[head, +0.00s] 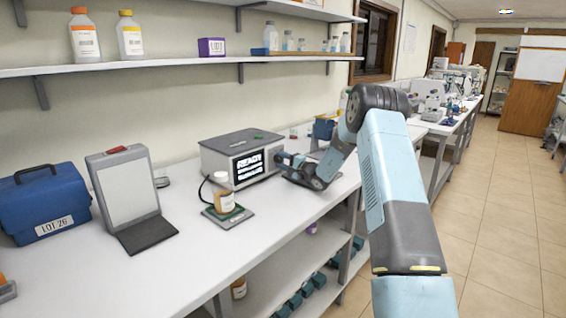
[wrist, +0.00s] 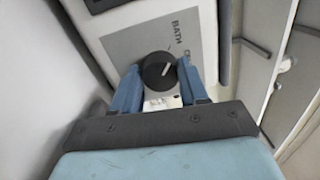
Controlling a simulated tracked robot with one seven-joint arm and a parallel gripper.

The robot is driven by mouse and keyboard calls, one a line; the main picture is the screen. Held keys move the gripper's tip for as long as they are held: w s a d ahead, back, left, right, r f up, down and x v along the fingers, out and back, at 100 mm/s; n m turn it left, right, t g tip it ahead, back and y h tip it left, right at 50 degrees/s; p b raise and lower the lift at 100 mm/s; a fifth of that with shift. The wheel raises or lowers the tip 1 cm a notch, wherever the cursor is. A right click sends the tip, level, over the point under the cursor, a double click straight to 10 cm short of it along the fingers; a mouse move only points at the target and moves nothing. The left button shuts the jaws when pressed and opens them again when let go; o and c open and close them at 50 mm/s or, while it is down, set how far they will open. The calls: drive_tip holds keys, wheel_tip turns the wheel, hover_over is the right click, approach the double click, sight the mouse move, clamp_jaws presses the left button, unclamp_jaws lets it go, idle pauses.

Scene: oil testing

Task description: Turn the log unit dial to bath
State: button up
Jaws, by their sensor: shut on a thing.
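The log unit (head: 225,145) is a grey box on the bench in the head view, its dark screen (head: 250,165) reading READY. In the wrist view its black round dial (wrist: 154,72) sits on a grey panel, with a white pointer mark slanting up and right. The word BATH (wrist: 180,31) is printed above the dial, and a partly hidden label (wrist: 187,52) is to its right. My gripper (wrist: 160,82) is shut on the dial, one blue finger on each side. In the head view my gripper (head: 284,160) is at the right end of the unit's front.
A tilted grey-framed panel (head: 128,190) and a blue case (head: 45,200) stand further left. The bench (head: 200,260) is clear at front.

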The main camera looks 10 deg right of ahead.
drive_tip(key=o, duration=0.7)
drive_tip(key=shift+d+f, duration=0.15)
drive_tip(key=shift+f, duration=0.1)
drive_tip(key=o, duration=0.4)
drive_tip(key=shift+r, duration=0.15)
drive_tip(key=shift+c, duration=0.2)
drive_tip(key=v, duration=1.3)
drive_tip(key=shift+s+d, duration=0.15)
drive_tip(key=shift+s, duration=0.2)
